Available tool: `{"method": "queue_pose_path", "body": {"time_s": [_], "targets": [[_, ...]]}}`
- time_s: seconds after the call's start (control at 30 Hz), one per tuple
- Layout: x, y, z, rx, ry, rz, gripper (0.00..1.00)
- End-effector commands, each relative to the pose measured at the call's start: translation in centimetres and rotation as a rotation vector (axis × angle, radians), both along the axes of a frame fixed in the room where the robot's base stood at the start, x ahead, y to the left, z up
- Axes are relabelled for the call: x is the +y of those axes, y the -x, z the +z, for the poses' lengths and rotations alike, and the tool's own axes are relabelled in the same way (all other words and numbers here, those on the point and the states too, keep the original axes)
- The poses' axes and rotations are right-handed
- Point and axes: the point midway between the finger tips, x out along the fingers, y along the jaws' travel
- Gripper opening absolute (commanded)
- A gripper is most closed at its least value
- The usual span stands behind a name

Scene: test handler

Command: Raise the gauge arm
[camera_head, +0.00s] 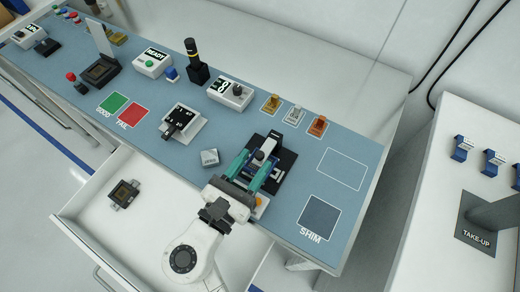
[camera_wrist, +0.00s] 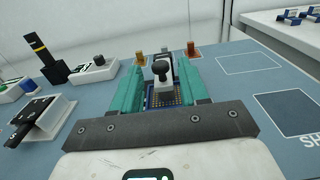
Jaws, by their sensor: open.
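A gauge on a black base (camera_head: 286,158) stands on the blue bench top. A black knob (camera_head: 259,154) on a light grey block, which looks like part of the gauge arm, shows between my fingers; the knob is also clear in the wrist view (camera_wrist: 161,70). Below it in the wrist view is a blue and gold gridded plate (camera_wrist: 161,98). My gripper (camera_head: 257,163) is open, with one teal finger on each side of the knob; it also fills the lower wrist view (camera_wrist: 161,64). Whether a finger touches the gauge I cannot tell.
A grey ZERO block (camera_head: 209,158) lies just left of my gripper. A white device with a black plate (camera_head: 183,122) is farther left. Coloured small blocks (camera_head: 294,115) line the back. The SHIM square (camera_head: 320,217) and an outlined area are clear at right. An open drawer (camera_head: 150,228) is in front.

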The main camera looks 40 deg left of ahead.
Motion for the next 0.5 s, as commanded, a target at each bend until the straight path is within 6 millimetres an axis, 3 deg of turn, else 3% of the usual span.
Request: {"method": "queue_pose_path", "body": {"time_s": [0.2,0.5], "targets": [[0.6,-2.6,0.0,0.0,-0.001,-0.001,0.44],[0.8,-3.4,0.0,0.001,-0.001,-0.001,0.44]]}}
